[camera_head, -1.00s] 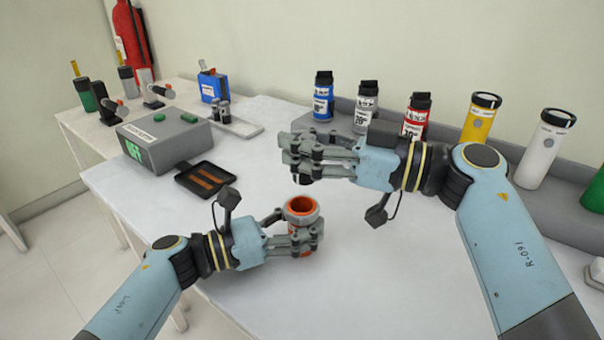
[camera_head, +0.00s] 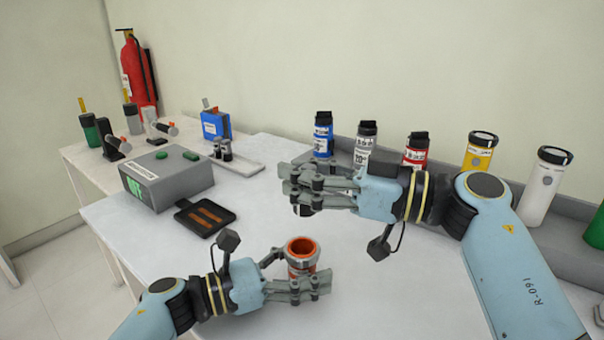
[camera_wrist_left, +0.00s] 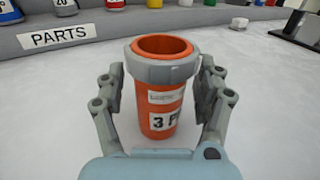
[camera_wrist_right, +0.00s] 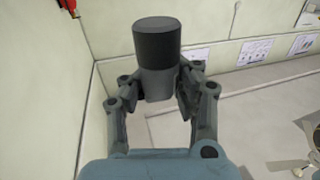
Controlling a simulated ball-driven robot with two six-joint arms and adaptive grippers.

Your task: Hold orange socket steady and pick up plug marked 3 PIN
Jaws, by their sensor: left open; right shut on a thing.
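The orange socket (camera_head: 302,247), with a grey collar, stands upright on the white table at the lower middle of the head view. In the left wrist view the socket (camera_wrist_left: 165,95) shows a partly visible label beginning "3 P". My left gripper (camera_head: 305,284) is open, its fingers on either side of the socket, with visible gaps. My right gripper (camera_head: 300,190) is above and behind the socket, shut on a dark grey cylindrical plug. In the right wrist view the plug (camera_wrist_right: 157,55) sits between the fingertips; no marking shows. The head view shows only its dark lower end.
A grey parts rack (camera_head: 395,172) at the back holds several coloured cylinders. At left are a grey box (camera_head: 170,182) with a green display, a black tray (camera_head: 205,217) and a blue box (camera_head: 215,125).

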